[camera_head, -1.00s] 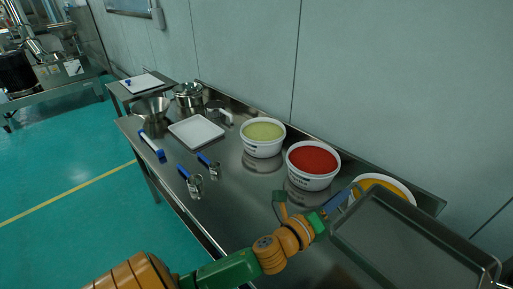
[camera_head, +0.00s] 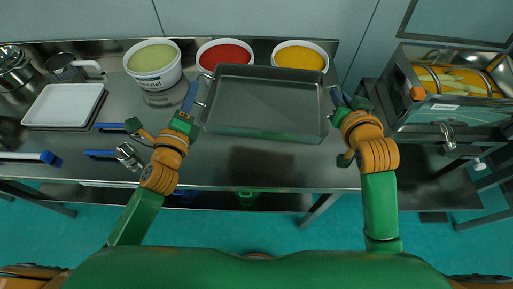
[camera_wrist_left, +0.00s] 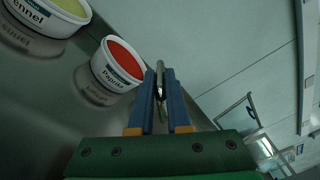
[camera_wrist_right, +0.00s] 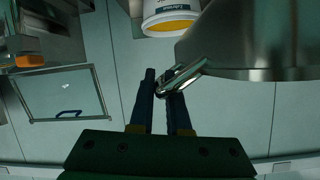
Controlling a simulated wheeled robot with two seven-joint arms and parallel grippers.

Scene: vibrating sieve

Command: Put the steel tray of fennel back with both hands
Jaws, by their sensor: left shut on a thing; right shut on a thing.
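The steel tray (camera_head: 265,108) is a shallow grey rectangle, held roughly level over the steel table in front of the tubs. Its visible inside looks bare; I see no fennel in it. My left gripper (camera_head: 196,92) is shut on a handle at the tray's left side. My right gripper (camera_head: 335,96) is shut on a handle at the right side. The tray's underside (camera_wrist_right: 250,45) and the gripped handle show in the right wrist view. A white tub labelled fennel (camera_head: 153,60) with pale green contents stands at the back left.
A red paprika tub (camera_head: 225,52) and an orange-yellow tub (camera_head: 300,55) stand behind the tray. A white tray (camera_head: 65,106), blue-handled tools (camera_head: 40,157) and a metal scoop (camera_head: 128,157) lie at left. A steel machine (camera_head: 440,115) stands at right. Some table front is clear.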

